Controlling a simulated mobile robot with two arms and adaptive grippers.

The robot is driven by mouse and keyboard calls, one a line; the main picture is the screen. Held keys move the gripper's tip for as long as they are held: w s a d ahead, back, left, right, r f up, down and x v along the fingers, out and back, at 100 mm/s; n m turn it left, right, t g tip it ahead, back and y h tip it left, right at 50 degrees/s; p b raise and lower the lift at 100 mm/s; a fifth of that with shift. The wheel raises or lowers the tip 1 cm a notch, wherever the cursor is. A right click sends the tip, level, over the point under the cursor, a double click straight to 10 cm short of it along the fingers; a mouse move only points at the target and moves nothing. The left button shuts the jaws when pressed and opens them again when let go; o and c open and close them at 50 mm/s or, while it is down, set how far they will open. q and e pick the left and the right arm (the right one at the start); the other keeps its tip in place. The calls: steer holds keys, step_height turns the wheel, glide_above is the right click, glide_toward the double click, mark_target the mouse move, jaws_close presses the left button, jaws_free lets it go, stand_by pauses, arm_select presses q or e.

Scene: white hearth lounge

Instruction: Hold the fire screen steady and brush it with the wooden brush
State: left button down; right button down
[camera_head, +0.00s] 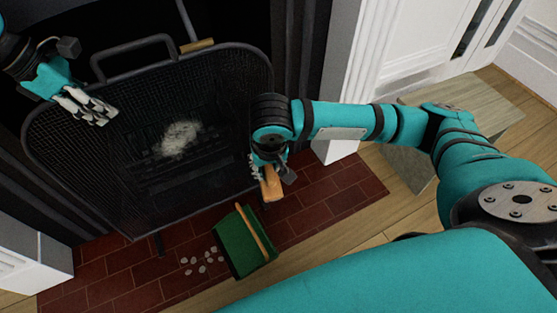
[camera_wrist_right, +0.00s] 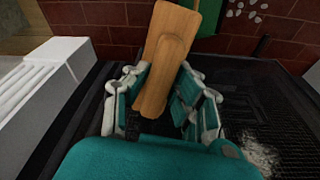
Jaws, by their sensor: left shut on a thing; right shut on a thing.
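The black mesh fire screen (camera_head: 222,85) stands in front of the dark fireplace, with a pale grey-white patch (camera_head: 180,138) near its middle. My left gripper (camera_head: 88,105) is shut at the screen's upper left edge; its fingers overlap the frame and mesh. My right gripper (camera_head: 266,172) is shut on the wooden brush (camera_head: 271,184) by the screen's right edge. In the right wrist view the brush (camera_wrist_right: 166,62) lies between the fingers of the right gripper (camera_wrist_right: 160,105). Its bristles are not visible, and I cannot tell whether it touches the screen.
A green box-like piece (camera_head: 238,250) with a wooden bar rests on the red brick hearth (camera_head: 335,200). Several pale flakes (camera_head: 200,262) lie beside it. A wooden bench-like block (camera_head: 470,95) stands at right. A white fireplace surround (camera_head: 360,75) is behind my right arm.

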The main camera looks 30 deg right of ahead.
steer(key=a+f+m+t+h, duration=0.5)
steer(key=a+f+t+h, duration=0.15)
steer(key=f, duration=0.45)
steer(key=a+r+n+t+y, duration=0.4)
steer(key=a+r, duration=0.1)
steer(key=a, duration=0.3)
steer(key=a+r+n+t+y, duration=0.35)
steer(key=a+r+t, duration=0.2)
steer(key=a, duration=0.25)
steer(key=shift+g, duration=0.3)
steer(key=shift+w, duration=2.15)
steer(key=shift+w, duration=0.9)
